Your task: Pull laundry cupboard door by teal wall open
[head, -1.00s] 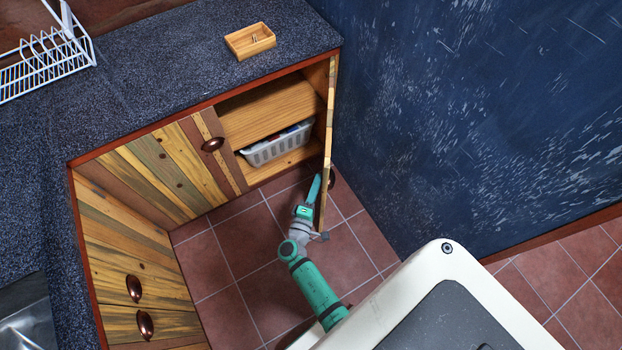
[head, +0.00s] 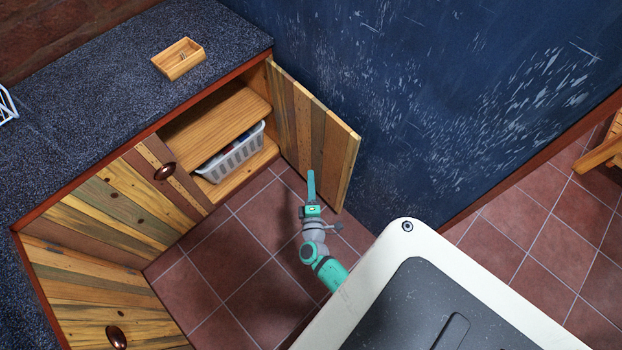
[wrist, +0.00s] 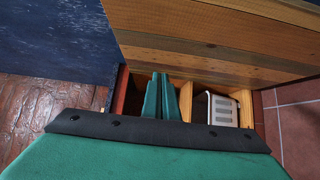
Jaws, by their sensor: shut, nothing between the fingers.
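The wooden cupboard door (head: 315,125) stands wide open beside the dark blue wall (head: 430,90), its planked inner face toward me. Behind it a gap to the wall is hidden. The open cupboard shows a wooden shelf (head: 215,125) and a white basket (head: 232,155). My gripper (head: 311,175) is shut and empty, in front of the door's inner face near its lower free part; I cannot tell whether it touches. In the wrist view, the shut fingers (wrist: 162,95) point toward the cupboard, with the door panel (wrist: 215,45) above them. The door's handle is hidden.
A neighbouring shut door has a dark copper handle (head: 165,171). A small wooden tray (head: 178,60) sits on the speckled countertop (head: 110,110). The tiled floor (head: 235,260) before the cupboards is clear. A wooden item (head: 600,150) shows at the right edge.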

